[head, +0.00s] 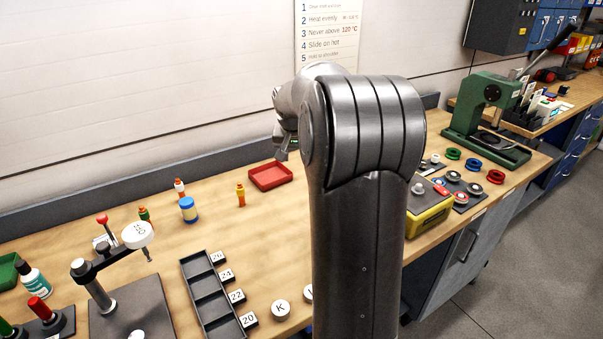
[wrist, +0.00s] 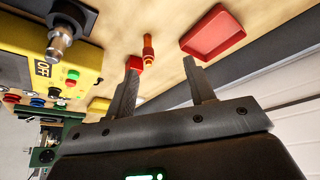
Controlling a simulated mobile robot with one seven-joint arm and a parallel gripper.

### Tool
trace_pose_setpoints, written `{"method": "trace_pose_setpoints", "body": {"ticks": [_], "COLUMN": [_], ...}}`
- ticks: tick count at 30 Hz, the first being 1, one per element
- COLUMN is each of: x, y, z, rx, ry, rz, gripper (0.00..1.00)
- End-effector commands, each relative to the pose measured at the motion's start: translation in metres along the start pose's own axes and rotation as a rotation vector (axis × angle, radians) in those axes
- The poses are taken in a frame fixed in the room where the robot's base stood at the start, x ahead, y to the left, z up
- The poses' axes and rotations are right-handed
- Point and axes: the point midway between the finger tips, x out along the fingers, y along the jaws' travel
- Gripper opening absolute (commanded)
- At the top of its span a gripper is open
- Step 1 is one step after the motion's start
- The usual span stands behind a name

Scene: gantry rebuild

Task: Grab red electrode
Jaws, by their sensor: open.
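A small upright orange-red piece (wrist: 148,45), which may be the red electrode, shows in the wrist view just beyond my gripper (wrist: 162,66). It appears between the fingertips, closer to the left finger. A small red block-like shape (wrist: 135,62) shows at the left fingertip; I cannot tell what it belongs to. My gripper is open with nothing between its jaws. In the head view an orange piece (head: 240,195) stands on the bench left of the red tray (head: 270,177). Others like it stand further left, one white and red (head: 179,187), one green and orange (head: 145,215). My arm hides most of my gripper there.
The red tray (wrist: 216,35) also shows right of the gripper in the wrist view. A yellow box (head: 428,215) with knobs stands right of my arm. A blue-and-yellow jar (head: 188,210), a black compartment tray (head: 208,300) and a clamp stand (head: 95,290) are at left.

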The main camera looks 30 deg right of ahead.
Motion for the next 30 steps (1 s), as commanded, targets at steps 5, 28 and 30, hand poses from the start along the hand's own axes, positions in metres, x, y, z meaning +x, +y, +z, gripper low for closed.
{"method": "trace_pose_setpoints", "body": {"ticks": [5,28,30], "x": [0.048,0.137,0.147], "y": [0.025,0.038,0.037], "z": [-0.030,-0.042,-0.043], "rx": [0.077,0.112,0.113], "ry": [-0.014,-0.018,-0.019], "rz": [0.015,0.021,0.020], "gripper": [0.49,0.49,0.49]}}
